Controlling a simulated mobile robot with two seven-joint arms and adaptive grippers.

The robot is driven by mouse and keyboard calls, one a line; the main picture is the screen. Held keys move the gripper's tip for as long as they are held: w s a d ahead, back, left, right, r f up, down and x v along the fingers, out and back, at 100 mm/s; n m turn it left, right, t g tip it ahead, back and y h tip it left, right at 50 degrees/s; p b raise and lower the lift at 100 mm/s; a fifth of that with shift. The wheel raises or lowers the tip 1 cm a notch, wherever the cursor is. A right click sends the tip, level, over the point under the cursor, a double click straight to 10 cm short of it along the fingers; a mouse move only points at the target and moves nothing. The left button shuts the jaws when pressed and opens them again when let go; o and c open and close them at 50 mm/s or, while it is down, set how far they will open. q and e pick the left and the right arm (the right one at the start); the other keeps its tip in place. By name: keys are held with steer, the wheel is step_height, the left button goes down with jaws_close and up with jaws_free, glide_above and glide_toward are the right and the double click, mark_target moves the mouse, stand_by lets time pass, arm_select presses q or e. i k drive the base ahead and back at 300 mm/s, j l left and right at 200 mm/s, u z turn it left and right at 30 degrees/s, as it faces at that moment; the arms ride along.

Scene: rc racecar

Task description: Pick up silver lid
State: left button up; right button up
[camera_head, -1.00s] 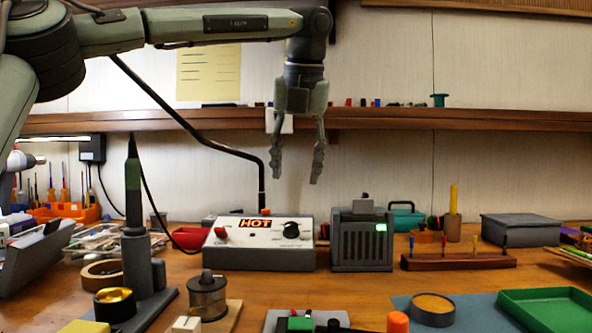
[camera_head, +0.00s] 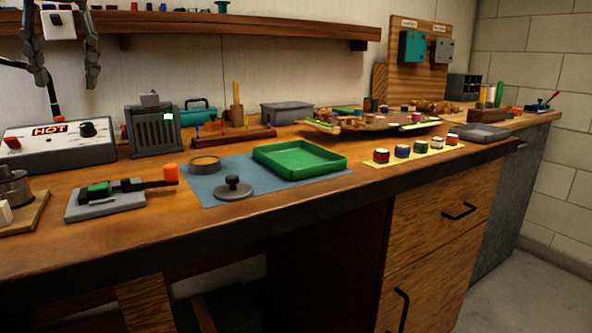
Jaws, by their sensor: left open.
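A round grey, silver-looking lid (camera_head: 233,193) with a dark knob lies flat on the blue mat (camera_head: 205,186), near its front edge. It is in full view, with nothing touching its knob. My left gripper (camera_head: 66,83) hangs at the upper left, fingers pointing down, open and empty. It is well above and to the left of the lid, over the white HOT box. My right gripper is not in view.
A green tray (camera_head: 300,170) and a round tan-topped tin (camera_head: 204,165) share the mat. A clamp-like fixture with an orange knob (camera_head: 170,172) stands left of it. The HOT box (camera_head: 60,143) and a ribbed grey box (camera_head: 152,133) stand behind. The bench's front edge is close to the lid.

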mark_target(233, 191)
steer(key=k+l, duration=1.15)
steer(key=k, duration=0.15)
